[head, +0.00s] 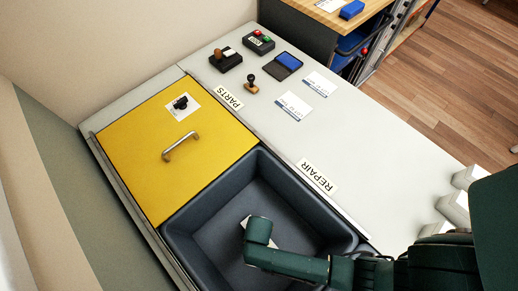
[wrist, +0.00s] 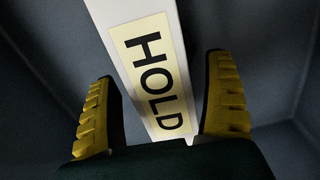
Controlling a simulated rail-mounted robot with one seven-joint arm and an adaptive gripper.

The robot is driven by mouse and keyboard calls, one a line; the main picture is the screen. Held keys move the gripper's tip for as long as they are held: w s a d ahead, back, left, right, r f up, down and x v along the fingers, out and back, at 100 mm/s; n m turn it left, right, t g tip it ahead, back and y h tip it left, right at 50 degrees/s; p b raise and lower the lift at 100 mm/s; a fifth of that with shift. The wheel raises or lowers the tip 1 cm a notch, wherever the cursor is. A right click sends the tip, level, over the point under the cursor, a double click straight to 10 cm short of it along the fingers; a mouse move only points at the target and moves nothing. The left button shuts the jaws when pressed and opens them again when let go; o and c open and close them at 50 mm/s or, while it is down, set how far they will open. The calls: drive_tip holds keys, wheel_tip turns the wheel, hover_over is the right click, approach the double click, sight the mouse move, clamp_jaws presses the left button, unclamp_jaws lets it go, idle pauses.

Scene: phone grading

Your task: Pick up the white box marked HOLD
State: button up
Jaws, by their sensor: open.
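The white box marked HOLD (wrist: 149,73) fills the upper middle of the wrist view, its yellowish label facing me. My gripper (wrist: 164,100) is open, with one yellow ridged finger on each side of the box's near end. A gap shows between each finger and the box. In the head view a small white part of the box (head: 246,222) shows inside the dark bin, mostly hidden behind my green arm. The gripper's fingers are hidden in the head view.
The dark grey bin (head: 196,214) has raised walls around my arm. A yellow lid with a handle (head: 182,146) adjoins it. A REPAIR label (head: 317,176) lies beside the bin. Stamps, a blue ink pad (head: 289,61) and cards sit farther back on the counter.

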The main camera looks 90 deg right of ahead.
drive_tip(key=f+b, duration=0.1)
drive_tip(key=f, duration=0.2)
drive_tip(key=shift+a+f, duration=0.15)
drive_tip(key=shift+a, duration=0.05)
drive_tip(key=c, duration=1.4)
drive_tip(key=shift+o, duration=0.2)
drive_tip(key=shift+r, duration=0.2)
